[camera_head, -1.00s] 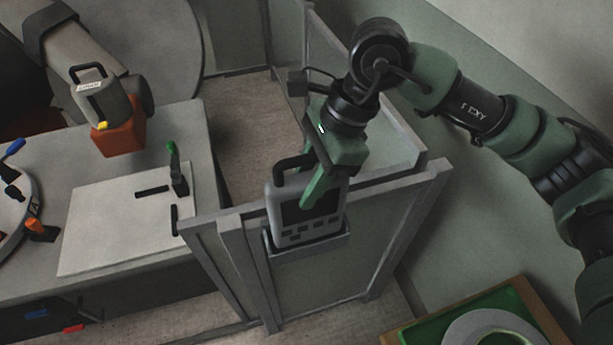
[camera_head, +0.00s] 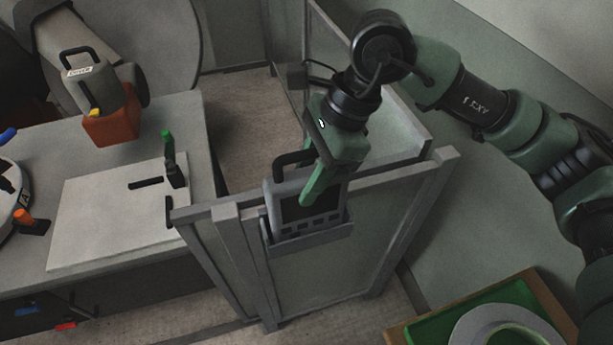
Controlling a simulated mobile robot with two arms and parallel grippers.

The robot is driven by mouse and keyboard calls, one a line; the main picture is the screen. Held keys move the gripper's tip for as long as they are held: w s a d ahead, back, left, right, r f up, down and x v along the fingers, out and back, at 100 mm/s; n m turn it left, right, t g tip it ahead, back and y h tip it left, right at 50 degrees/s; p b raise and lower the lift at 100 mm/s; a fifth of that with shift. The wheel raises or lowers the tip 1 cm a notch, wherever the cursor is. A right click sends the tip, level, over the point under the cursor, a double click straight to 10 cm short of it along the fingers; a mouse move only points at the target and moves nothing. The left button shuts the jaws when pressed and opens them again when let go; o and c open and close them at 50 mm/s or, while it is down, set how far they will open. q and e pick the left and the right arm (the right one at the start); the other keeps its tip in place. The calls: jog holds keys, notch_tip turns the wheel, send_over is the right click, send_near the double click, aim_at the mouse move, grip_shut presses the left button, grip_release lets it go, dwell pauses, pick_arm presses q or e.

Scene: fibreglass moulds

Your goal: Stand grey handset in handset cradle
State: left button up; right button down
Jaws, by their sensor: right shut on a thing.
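The grey handset (camera_head: 293,228), with a dark screen, small dark buttons and a black handle, stands upright in the handset cradle (camera_head: 310,243). The cradle is a grey holder on the face of a framed panel, and its front lip covers the handset's bottom end. My right gripper (camera_head: 308,198) comes down from above and is shut on the handset, with one green finger across its screen side. The far finger is hidden behind the handset. My left gripper is not in view.
Grey-framed panels (camera_head: 385,230) surround the cradle. At left, a table holds a white board (camera_head: 110,220) with a green-tipped clamp (camera_head: 172,160), and an orange block (camera_head: 112,122) is nearby. A green tray (camera_head: 440,328) with a grey ring is at the lower right.

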jog(key=shift+r, duration=0.1)
jog(key=c, duration=0.9)
grip_release()
jog(key=b+v, duration=0.2)
jog(key=v, duration=0.4)
jog(key=shift+d+r, duration=0.1)
jog(key=shift+r, duration=0.1)
jog(key=shift+d+r, duration=0.25)
jog(key=shift+r, duration=0.4)
